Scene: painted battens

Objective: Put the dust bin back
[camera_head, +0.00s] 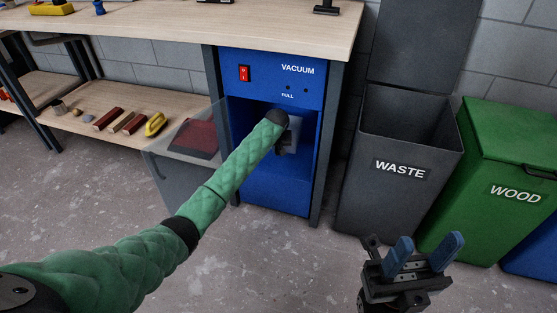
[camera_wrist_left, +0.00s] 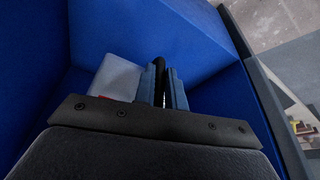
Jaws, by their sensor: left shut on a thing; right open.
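The blue vacuum cabinet (camera_head: 270,197) stands under the bench, with an open bay below its switch. My left arm reaches into this bay, and my left gripper (camera_head: 284,148) is mostly hidden behind its own wrist. In the left wrist view my left gripper (camera_wrist_left: 163,85) is shut on a thin dark bar, which looks like the dust bin's handle. A pale grey surface (camera_wrist_left: 114,76), seemingly part of the dust bin, shows beside the fingers inside the blue walls. Most of the bin is hidden. My right gripper (camera_head: 424,252) is open and empty, above the floor in front of the bins.
The waste bin (camera_head: 398,205) and green wood bin (camera_head: 485,215) stand to the right. Battens and a yellow piece (camera_head: 155,124) lie on the left shelf. Floor in front is clear.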

